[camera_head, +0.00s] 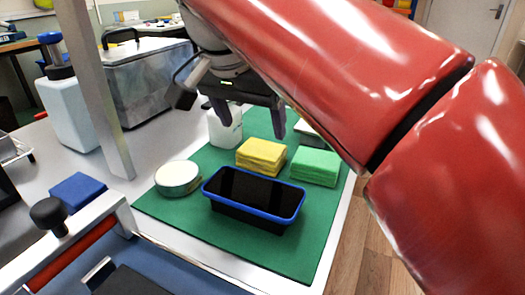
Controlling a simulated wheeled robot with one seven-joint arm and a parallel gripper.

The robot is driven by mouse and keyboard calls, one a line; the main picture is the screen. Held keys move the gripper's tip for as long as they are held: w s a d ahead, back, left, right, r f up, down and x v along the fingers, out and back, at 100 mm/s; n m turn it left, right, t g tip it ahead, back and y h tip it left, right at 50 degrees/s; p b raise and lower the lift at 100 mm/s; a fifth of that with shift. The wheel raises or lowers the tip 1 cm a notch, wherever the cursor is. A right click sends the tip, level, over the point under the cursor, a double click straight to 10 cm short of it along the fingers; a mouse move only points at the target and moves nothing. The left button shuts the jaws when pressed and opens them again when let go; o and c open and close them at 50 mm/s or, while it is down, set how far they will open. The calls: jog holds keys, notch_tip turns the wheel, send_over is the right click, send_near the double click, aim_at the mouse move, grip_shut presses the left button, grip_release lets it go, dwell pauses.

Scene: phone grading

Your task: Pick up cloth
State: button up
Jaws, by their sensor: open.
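A stack of yellow cloths (261,155) lies on a green mat (178,216). A stack of green cloths (315,166) lies just right of it on the same mat. A small blue folded cloth or pad (78,191) lies on the white table at the left. My gripper (250,121) is above the mat, over the far side of the yellow stack, with its two dark fingers apart and pointing down. It appears empty. It partly hides a white bottle behind it, and I cannot tell the exact height of the fingers above the stack.
A black tray with a blue rim (225,201) stands in front of the cloth stacks. A round white-topped tin (177,177) is left of it, and the white bottle (226,132) is behind. A metal post (100,100) rises at the left. The mat's front right is clear.

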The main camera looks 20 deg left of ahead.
aim_at(261, 149)
jog(key=x, duration=0.3)
jog(key=b+x, duration=0.1)
jog(key=x, duration=0.3)
jog(key=shift+s+d+f+b, duration=0.1)
jog(key=shift+s+d+b, duration=0.1)
jog(key=shift+d+b, duration=0.1)
jog(key=c, duration=0.6)
